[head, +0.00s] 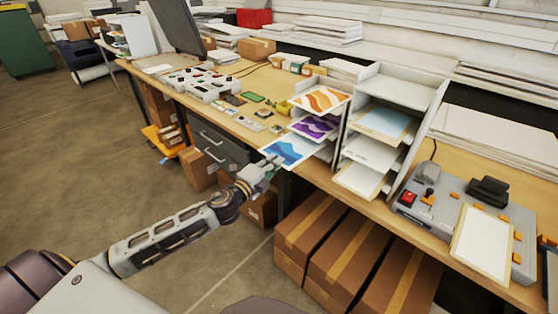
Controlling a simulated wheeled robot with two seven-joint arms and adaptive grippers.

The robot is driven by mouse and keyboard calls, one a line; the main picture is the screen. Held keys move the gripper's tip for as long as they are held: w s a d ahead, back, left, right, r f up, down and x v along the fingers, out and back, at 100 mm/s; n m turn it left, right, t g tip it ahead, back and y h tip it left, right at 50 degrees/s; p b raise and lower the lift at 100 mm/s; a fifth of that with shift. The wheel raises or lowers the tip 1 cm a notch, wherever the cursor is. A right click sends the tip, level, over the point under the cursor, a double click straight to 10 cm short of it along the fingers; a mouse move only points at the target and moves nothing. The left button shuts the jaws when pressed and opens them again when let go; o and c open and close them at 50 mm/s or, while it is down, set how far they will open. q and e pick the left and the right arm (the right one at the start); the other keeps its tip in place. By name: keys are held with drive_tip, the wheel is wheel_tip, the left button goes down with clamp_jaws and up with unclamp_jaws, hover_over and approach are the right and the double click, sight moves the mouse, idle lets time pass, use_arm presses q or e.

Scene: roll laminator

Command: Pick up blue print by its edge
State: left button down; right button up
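The blue print (287,150) lies in the lowest tier of the left paper rack (341,134) and sticks out past its front. It shows blue wave shapes on white. My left gripper (275,162) is at the print's near-left edge, with its fingertips touching or very close to it. The fingers are too small to tell whether they are open or closed on the edge. My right gripper is not in view.
A purple print (314,127) and an orange print (320,98) lie in the tiers above. A second rack (398,92) with several sheets stands to the right, then the laminator (455,215). Cardboard boxes (335,255) fill the space under the table.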

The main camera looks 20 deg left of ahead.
use_arm(q)
drive_tip(key=shift+a+b+v, duration=0.15)
drive_tip(key=shift+b+v, duration=0.1)
drive_tip(key=shift+v, duration=1.05)
drive_tip(key=shift+a+b+v, duration=0.2)
drive_tip(key=shift+b+v, duration=0.05)
drive_tip(key=shift+v, duration=1.05)
drive_tip(key=shift+a, duration=0.1)
